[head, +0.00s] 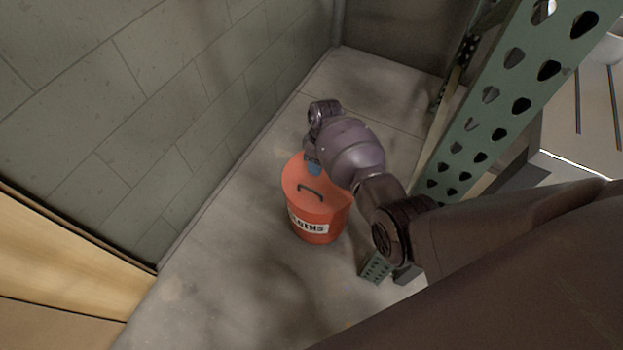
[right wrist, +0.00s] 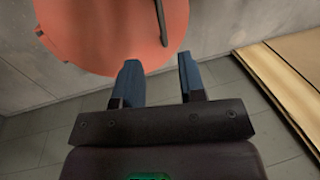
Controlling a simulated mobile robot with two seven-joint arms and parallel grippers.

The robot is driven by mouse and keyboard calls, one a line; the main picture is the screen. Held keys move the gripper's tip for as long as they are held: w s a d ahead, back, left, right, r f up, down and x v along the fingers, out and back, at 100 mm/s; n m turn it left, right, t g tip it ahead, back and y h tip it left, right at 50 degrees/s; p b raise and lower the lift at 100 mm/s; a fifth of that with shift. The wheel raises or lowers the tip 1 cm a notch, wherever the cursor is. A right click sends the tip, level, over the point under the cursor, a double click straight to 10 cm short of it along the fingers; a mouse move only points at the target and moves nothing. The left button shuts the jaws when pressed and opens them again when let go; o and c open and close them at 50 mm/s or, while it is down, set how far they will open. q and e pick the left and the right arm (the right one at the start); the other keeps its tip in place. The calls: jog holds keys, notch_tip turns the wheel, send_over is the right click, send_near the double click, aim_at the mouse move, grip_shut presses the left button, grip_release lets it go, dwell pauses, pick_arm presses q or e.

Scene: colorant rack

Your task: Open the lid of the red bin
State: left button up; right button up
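The red bin (head: 320,238) stands upright on the floor with its lid (head: 292,180) down. A dark curved handle (head: 311,190) lies across the lid, and a white label with dark lettering is on the bin's side. My right gripper (head: 314,168) is over the far part of the lid, behind the handle in the head view. In the right wrist view the two blue fingers of my right gripper (right wrist: 160,78) are apart with nothing between them. The lid (right wrist: 100,35) and the handle (right wrist: 161,22) show ahead of the fingertips. My left gripper is not in view.
A grey block wall (head: 170,100) runs along the left of the bin. A green perforated rack post (head: 500,100) stands to the right. A wooden panel (head: 60,260) is at the lower left. Bare floor (head: 230,270) lies in front of the bin.

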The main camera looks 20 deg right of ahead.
aim_at(314, 191)
jog(key=f+b, duration=0.1)
jog(key=f, duration=0.1)
jog(key=s+a+f+b, duration=0.1)
jog(key=f, duration=0.2)
jog(key=f+b, duration=0.1)
jog(key=f, duration=0.2)
jog(key=shift+s+a+f, duration=0.15)
jog(key=shift+s+f, duration=0.1)
jog(key=shift+a+f+b, duration=0.15)
jog(key=shift+f+b, duration=0.5)
jog(key=shift+f, duration=0.15)
jog(key=shift+w, duration=0.1)
grip_shut()
